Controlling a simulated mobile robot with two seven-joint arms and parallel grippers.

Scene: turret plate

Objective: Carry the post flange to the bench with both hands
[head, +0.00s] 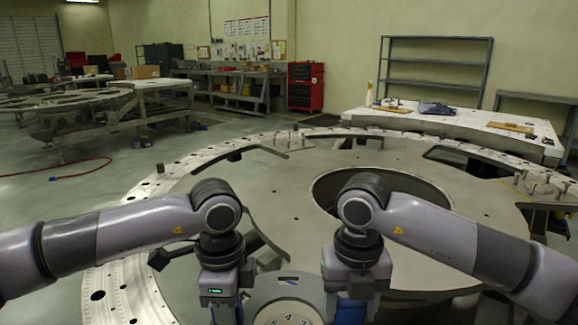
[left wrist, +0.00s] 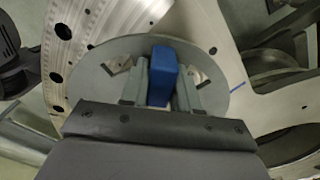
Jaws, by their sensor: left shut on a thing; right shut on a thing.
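The post flange (head: 285,287) is a grey disc low in the head view, between my two grippers, with its lower part cut off by the frame. In the left wrist view the grey disc (left wrist: 95,70) carries a blue block (left wrist: 163,75). My left gripper (head: 227,312) is shut on this blue block, one finger on each side. My right gripper (head: 350,305) is shut at the disc's right side, where a blue piece (head: 350,313) shows; its fingertips are mostly hidden. A light-topped bench (head: 455,122) stands at the back right.
A large turret plate (head: 290,190) with a round opening (head: 380,185) and a holed metal ring (head: 125,285) lies in front of me. Small posts (head: 540,182) stand on its right. A red tool cabinet (head: 305,87) and empty shelving (head: 435,70) are farther back. Open floor lies left.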

